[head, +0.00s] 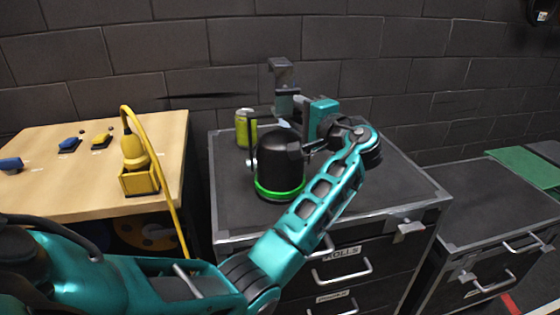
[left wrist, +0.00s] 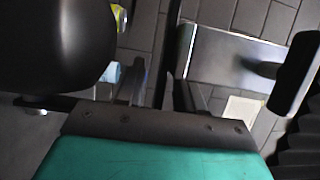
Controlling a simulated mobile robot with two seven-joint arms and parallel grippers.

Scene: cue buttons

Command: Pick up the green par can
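The par can (head: 280,165), a black rounded lamp housing with a bright green ring at its bottom, stands on the dark flight case. A large black rounded shape at the left of the left wrist view looks like its housing (left wrist: 50,45). My left arm reaches over the case from the left and bends back. My left gripper (head: 292,112) is behind the par can, partly hidden by it. In the left wrist view its fingers (left wrist: 158,88) are apart with a narrow gap and nothing held between them. The par can is beside the fingers. My right gripper is not in view.
A yellow-green drink can (head: 245,128) stands behind the par can. A grey bracket-like piece (head: 281,72) rises beside my gripper. A wooden table (head: 60,190) at left holds a yellow lamp-like device (head: 135,155) and small blue and yellow items. Another dark case (head: 490,205) stands right.

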